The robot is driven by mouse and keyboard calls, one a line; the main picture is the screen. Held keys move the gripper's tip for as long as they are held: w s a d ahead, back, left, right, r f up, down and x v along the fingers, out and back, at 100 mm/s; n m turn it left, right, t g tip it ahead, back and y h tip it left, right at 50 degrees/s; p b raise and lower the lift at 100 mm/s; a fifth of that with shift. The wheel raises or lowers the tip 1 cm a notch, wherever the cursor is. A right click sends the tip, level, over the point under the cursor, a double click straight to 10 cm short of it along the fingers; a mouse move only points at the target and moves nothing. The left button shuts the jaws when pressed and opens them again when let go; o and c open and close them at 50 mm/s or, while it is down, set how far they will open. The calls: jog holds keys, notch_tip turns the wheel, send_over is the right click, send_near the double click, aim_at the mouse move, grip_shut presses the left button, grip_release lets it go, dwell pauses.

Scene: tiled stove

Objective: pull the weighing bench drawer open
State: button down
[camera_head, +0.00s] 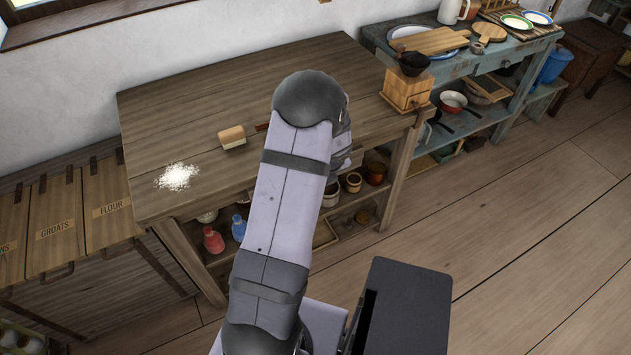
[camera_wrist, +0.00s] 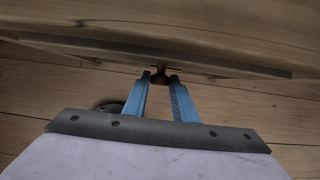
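The weighing bench (camera_head: 330,70) is a long brown wooden table against the wall in the head view. My arm covers the middle of its front edge there, so the drawer and my gripper are hidden. In the wrist view, the drawer front (camera_wrist: 100,48) is a long wooden strip below the bench top, with a small dark knob (camera_wrist: 162,79) near its middle. My gripper (camera_wrist: 162,82) has its two blue fingers apart, one on each side of the knob. The knob nearly fills the gap at the tips; whether they press on it is unclear.
Jars and red and blue bottles (camera_head: 214,240) stand on the shelf below. Wooden floor (camera_head: 530,200) is open to the right.

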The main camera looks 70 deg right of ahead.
jog(key=s+a+b, duration=0.4)
jog(key=s+a, duration=0.6)
jog(key=shift+s, duration=0.1)
jog(key=c, duration=1.5)
grip_release()
jog(key=shift+a, duration=0.1)
jog(key=p+v, duration=0.2)
jog(key=v, duration=0.5)
jog(key=shift+r, duration=0.15)
